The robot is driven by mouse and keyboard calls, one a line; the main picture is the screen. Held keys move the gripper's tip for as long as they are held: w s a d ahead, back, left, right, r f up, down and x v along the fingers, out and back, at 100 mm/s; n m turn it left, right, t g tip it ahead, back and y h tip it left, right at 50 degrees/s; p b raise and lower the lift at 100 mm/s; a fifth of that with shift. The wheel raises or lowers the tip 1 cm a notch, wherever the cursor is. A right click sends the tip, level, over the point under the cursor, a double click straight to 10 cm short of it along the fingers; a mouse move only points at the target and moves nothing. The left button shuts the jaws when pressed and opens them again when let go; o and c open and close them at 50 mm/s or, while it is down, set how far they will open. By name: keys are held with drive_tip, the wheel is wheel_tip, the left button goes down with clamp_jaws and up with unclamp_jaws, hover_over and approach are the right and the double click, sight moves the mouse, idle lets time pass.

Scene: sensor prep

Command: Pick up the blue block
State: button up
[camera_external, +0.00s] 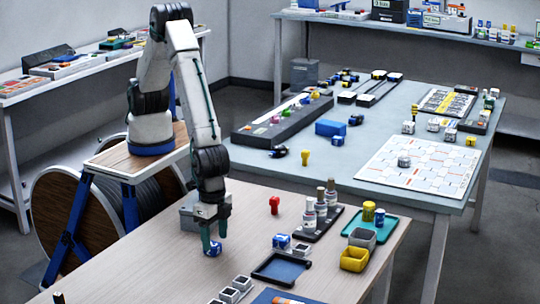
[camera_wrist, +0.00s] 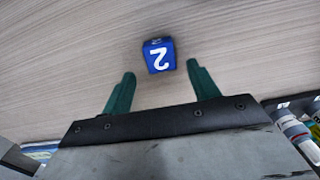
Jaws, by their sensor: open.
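The blue block (camera_wrist: 159,55) is a small cube with a white "2" on its face, lying on the light wood table. In the wrist view it sits just beyond the fingertips, roughly between the lines of the two green fingers. My gripper (camera_wrist: 161,72) is open and nothing is between its fingers. In the external view my gripper (camera_external: 215,241) points down over the near table, with the blue block (camera_external: 212,249) right below its fingertips. I cannot tell whether a finger touches the block.
A red piece (camera_external: 274,205) stands behind and right of my gripper. A dark tray (camera_external: 262,272), white cups (camera_external: 236,289), a bottle rack (camera_external: 325,226), a yellow bin (camera_external: 354,259) and a teal tray (camera_external: 387,225) stand to the right. Bare wood lies left of the block.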

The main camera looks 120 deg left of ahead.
sight(215, 245)
wheel_tip(215, 245, down, 3)
drive_tip(key=shift+s+a, duration=0.1)
drive_tip(key=c, duration=1.1)
drive_tip(key=shift+o, duration=0.2)
